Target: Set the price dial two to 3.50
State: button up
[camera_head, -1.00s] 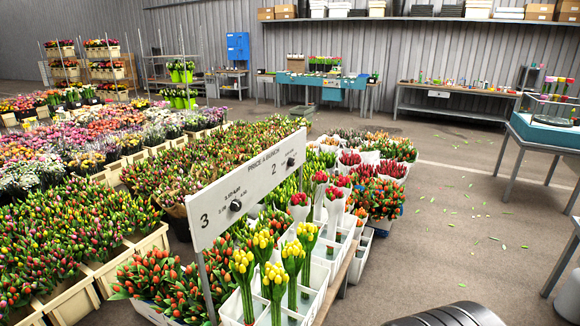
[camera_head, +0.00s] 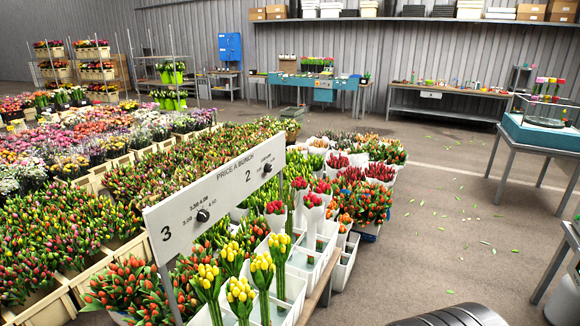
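A white sign board (camera_head: 215,203) headed "PRICE A BUNCH" stands among the tulips, left of the middle. It is seen at a slant, with its near end at left. Price dial two is a small black knob (camera_head: 267,168) beside the numeral 2 on the far part of the board. Its scale marks and pointer are too small to read. A second black knob (camera_head: 202,215) sits nearer, beside the numeral 3, with small price marks around it. My gripper is not in view.
White crates (camera_head: 306,262) with yellow and red tulips stand right in front of the board. Tulip beds (camera_head: 50,220) fill the left. The concrete floor (camera_head: 430,230) to the right is mostly clear, with scattered leaves. A table with a blue-edged top (camera_head: 540,135) stands at right.

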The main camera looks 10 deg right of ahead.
aim_at(268, 168)
jog(key=i+l+z, duration=0.25)
jog(key=i+l, duration=0.45)
jog(key=i+l+z, duration=0.25)
jog(key=i+l, duration=0.45)
jog(key=i+j+z, duration=0.1)
jog(key=i+j, duration=0.4)
jog(key=j, duration=0.2)
jog(key=i+j+z, duration=0.15)
jog(key=i+j, duration=0.1)
jog(key=j, duration=0.1)
